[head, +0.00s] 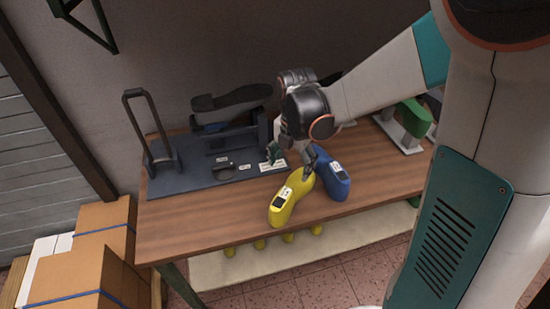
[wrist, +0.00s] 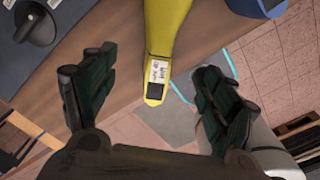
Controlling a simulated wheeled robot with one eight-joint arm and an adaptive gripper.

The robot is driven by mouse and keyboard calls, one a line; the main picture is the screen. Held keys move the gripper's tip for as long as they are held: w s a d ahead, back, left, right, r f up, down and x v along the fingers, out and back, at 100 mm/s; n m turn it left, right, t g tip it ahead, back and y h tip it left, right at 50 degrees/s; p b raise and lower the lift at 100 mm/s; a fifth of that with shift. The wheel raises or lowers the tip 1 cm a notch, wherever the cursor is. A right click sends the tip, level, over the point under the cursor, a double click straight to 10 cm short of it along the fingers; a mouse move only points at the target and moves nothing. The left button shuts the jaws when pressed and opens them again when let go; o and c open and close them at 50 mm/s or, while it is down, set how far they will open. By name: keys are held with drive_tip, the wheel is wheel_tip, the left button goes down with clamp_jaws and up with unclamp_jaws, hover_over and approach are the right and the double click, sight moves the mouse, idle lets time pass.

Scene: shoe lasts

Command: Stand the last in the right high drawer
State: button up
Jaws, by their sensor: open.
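A yellow last (head: 283,207) with a white and dark label lies on the wooden table near its front edge. A blue last (head: 331,183) lies just right of it, with a similar label. My gripper (head: 293,157) is open and empty above the far end of the yellow last. In the wrist view the yellow last (wrist: 165,38) shows between the spread fingers (wrist: 155,66), beyond them and apart from both. The blue last (wrist: 256,6) is cut off at the upper right there. I cannot make out any drawer in either view.
A dark fixture board (head: 188,178) with an upright loop handle (head: 152,135) and a black sole-shaped piece (head: 232,101) fills the table's left back. A green last (head: 411,117) stands on a grey support at right. Cardboard boxes (head: 105,225) stand left. The table's right front is clear.

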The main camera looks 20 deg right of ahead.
sight(289, 193)
drive_tip(key=shift+w+f+n, duration=0.1)
drive_tip(key=shift+f+n, duration=0.3)
drive_tip(key=shift+f, duration=0.2)
wheel_tip(289, 193, down, 13)
drive_tip(key=b, duration=0.5)
drive_tip(key=shift+w+f, duration=0.1)
drive_tip(key=c, duration=1.8)
drive_tip(key=shift+r, duration=0.2)
